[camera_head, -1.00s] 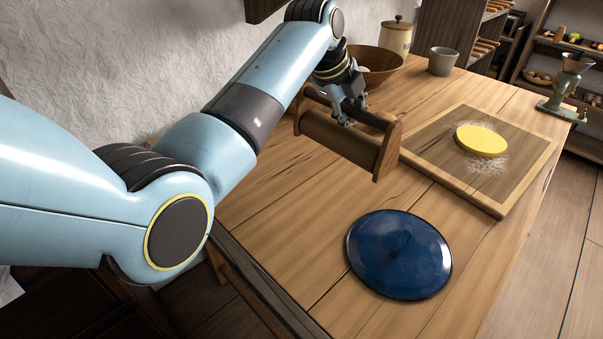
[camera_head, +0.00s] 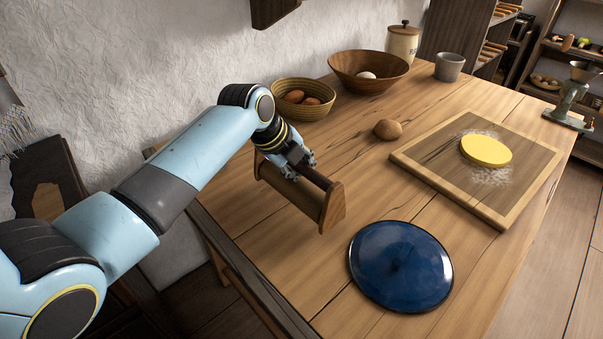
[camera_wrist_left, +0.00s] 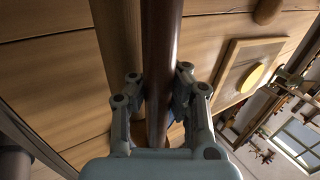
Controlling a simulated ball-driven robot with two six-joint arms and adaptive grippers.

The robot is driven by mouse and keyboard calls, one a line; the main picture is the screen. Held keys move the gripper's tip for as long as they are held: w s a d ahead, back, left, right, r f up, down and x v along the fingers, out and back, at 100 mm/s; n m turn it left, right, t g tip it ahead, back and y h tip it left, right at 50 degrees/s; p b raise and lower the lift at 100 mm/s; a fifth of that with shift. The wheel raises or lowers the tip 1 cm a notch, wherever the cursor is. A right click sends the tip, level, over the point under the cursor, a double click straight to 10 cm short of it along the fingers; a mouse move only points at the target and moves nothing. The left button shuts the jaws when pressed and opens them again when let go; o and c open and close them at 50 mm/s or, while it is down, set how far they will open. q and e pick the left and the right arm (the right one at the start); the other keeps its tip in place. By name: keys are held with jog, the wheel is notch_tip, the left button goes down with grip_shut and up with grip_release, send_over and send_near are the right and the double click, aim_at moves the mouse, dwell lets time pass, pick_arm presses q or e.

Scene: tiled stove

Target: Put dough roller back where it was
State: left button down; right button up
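The dough roller (camera_head: 292,196) is wooden, with a thick barrel, flat end plates and a dark rod along its top. My left gripper (camera_head: 298,165) is shut on that rod. In the left wrist view the dark rod (camera_wrist_left: 160,60) runs between the two fingers (camera_wrist_left: 160,95), with the barrel beside it. The roller is over the left part of the wooden table (camera_head: 330,270); I cannot tell whether it touches the top. My right gripper is in neither view.
A blue lid (camera_head: 400,266) lies in front right of the roller. A board (camera_head: 430,158) with yellow dough (camera_head: 486,151) lies to the right. Behind are a brown potato-like item (camera_head: 388,129), a basket (camera_head: 303,110), a bowl (camera_head: 350,88), a cup (camera_head: 449,68) and a canister (camera_head: 403,45).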

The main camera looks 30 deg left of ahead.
aim_at(301, 179)
pick_arm(q)
jog(key=shift+w+f, duration=0.1)
jog(key=shift+f, duration=0.85)
jog(key=shift+f+b, duration=0.3)
jog(key=shift+f, duration=0.2)
jog(key=c, duration=2)
grip_release()
jog(key=shift+s+f, duration=0.15)
jog(key=shift+s, duration=0.1)
jog(key=o, duration=0.5)
jog(key=shift+w, duration=0.1)
jog(key=shift+o, duration=0.3)
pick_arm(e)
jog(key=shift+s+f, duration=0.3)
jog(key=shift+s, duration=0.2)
